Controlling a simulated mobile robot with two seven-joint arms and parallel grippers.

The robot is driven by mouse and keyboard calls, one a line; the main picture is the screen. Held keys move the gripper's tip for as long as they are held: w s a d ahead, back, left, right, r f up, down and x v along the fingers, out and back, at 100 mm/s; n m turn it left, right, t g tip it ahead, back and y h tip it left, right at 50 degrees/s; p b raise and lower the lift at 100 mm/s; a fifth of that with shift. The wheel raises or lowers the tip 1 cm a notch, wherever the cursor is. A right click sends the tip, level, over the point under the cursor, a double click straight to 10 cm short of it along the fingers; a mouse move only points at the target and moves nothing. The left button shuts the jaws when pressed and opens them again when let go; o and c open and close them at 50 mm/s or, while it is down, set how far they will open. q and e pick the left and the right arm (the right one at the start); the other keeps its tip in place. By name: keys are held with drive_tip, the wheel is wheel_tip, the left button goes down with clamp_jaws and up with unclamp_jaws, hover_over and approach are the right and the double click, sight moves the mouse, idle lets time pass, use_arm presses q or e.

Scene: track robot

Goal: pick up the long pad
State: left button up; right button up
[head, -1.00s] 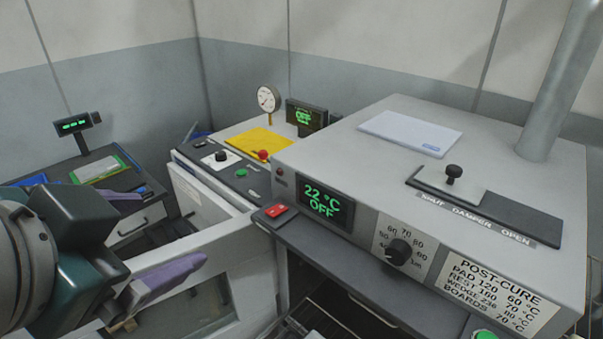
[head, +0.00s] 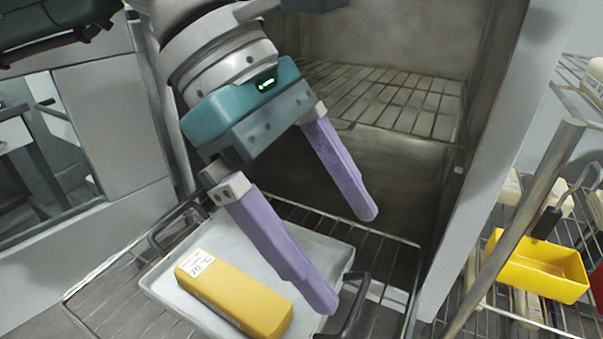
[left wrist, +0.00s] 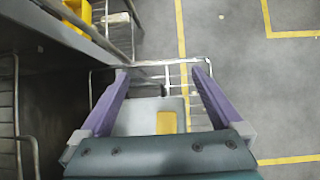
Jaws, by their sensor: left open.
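A long yellow block with a white "70 °C" label, which looks like the long pad (head: 235,300), lies in a shallow light-grey tray (head: 215,238). In the left wrist view the pad (left wrist: 167,122) shows at the tray's (left wrist: 135,118) right side. My left gripper (head: 350,260) is open and empty, with its two purple fingers apart. It is above the tray, its tips toward the tray's right side, not touching the pad. In the left wrist view the gripper (left wrist: 160,72) spans the tray. My right gripper is not in view.
The tray has dark handles and sits on a wire shelf (head: 105,305) reaching out of an open oven chamber (head: 380,175). An upper wire rack (head: 400,100) is inside. At right, a wire rack holds a yellow bin (head: 540,272) and pale pieces behind a metal post (head: 520,225).

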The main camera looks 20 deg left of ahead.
use_arm(q)
drive_tip(key=w+a+f+y+b, duration=0.1)
drive_tip(key=a+f+y+b, duration=0.15)
drive_tip(key=a+f, duration=0.4)
drive_tip(key=y+b, duration=0.3)
drive_tip(key=y, duration=0.1)
hover_over(227, 282)
wheel_tip(227, 282, down, 3)
drive_tip(key=shift+a+r+m, duration=0.1)
drive_tip(key=shift+m, duration=0.2)
drive_tip(key=shift+s+a+f+y, duration=0.1)
drive_tip(key=shift+a+f+y, duration=0.15)
drive_tip(key=shift+a+f, duration=0.05)
drive_tip(key=f, duration=0.3)
drive_tip(key=f+b, duration=0.1)
drive_tip(key=f, duration=0.5)
drive_tip(key=shift+d+f, duration=0.1)
drive_tip(key=shift+d, duration=0.3)
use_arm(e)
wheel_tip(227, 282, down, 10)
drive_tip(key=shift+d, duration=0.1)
use_arm(q)
drive_tip(key=c, duration=1.4)
drive_tip(key=shift+r, duration=0.2)
